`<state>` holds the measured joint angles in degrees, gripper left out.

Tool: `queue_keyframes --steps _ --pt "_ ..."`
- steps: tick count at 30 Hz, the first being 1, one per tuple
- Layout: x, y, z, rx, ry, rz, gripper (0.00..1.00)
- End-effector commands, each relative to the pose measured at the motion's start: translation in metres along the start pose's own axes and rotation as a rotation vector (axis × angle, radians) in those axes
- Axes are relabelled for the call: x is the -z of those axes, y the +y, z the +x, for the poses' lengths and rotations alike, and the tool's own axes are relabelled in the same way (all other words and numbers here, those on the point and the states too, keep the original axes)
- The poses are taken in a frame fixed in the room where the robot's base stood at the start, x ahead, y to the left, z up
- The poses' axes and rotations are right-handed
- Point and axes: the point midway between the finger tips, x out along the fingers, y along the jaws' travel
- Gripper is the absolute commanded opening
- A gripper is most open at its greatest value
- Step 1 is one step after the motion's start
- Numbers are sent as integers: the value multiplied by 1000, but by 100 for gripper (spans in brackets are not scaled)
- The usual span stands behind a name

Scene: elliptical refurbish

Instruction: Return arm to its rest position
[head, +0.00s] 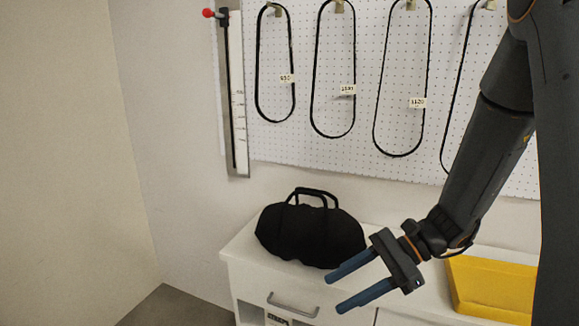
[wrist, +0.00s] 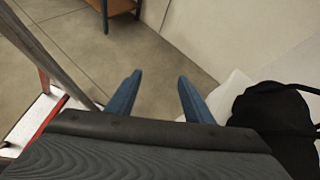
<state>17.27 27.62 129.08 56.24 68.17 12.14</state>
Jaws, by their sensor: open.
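My gripper (head: 334,291) is open, with its two blue fingers apart and nothing between them. In the head view it hangs in front of the white cabinet, to the lower right of a black bag (head: 310,232). The arm comes down from the upper right. In the wrist view the fingers of my gripper (wrist: 158,88) point out over the grey floor, and the black bag (wrist: 275,115) is at the right.
The black bag stands on the white cabinet (head: 240,249). A yellow bin (head: 492,284) is on the right. Black belts (head: 257,75) hang on a pegboard (head: 305,70) behind. The wrist view shows a red and white object (wrist: 45,115) at left and open floor (wrist: 85,50).

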Motion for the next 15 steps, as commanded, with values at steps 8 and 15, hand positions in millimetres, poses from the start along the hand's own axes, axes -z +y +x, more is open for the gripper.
queue_keyframes --steps 8,15 --pt "28 85 -15 -436 481 -580 47" --pt "39 80 -49 -661 753 -1077 47"
